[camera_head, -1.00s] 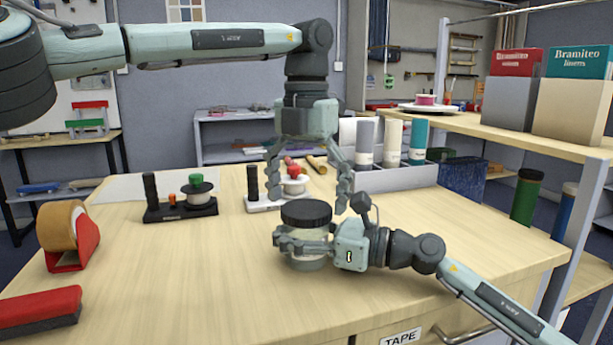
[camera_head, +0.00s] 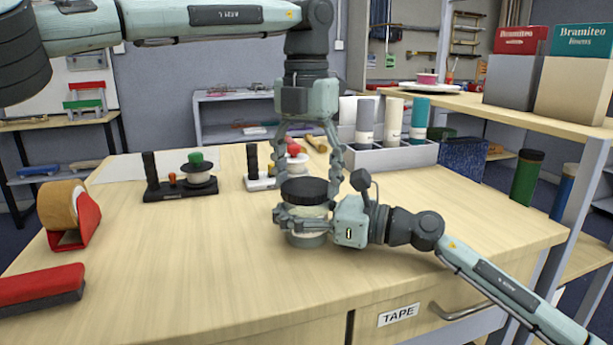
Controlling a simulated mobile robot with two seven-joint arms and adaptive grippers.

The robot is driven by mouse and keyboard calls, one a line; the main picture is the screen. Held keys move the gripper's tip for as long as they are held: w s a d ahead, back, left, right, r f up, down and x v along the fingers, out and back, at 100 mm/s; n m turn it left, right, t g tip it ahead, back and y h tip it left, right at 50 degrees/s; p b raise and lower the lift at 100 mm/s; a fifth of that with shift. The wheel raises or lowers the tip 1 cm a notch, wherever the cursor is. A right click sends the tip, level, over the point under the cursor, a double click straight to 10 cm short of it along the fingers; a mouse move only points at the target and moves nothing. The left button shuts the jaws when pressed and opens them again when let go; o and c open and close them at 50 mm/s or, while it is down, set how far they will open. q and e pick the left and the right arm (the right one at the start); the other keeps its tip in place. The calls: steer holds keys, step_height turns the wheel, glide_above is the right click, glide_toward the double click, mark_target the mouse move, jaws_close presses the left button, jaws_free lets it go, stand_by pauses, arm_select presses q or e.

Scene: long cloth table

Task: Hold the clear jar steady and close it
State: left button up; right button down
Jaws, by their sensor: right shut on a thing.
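The clear jar (camera_head: 308,240) stands upright on the table, with pale contents and a black lid (camera_head: 305,191) on its top. Whether the lid is fully seated cannot be told. My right gripper (camera_head: 303,222) comes in from the right and is shut around the jar's body below the lid. My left gripper (camera_head: 308,186) points down from above. Its fingers are spread on either side of the lid, and the far parts of the fingertips are partly hidden behind it. I see no clear contact between them and the lid.
Behind are a dark-based stand (camera_head: 181,192) with a green knob, a light-based stand (camera_head: 262,181) with a red knob, and a grey rack (camera_head: 392,157) of rolls. A tape dispenser (camera_head: 84,222) and red block (camera_head: 40,285) are at left.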

arm_select(q)
steer(key=o, duration=0.5)
steer(key=shift+o, duration=0.2)
step_height(320, 180, up, 12)
stand_by(0.4)
arm_select(e)
steer(key=shift+c, duration=2)
jaws_free()
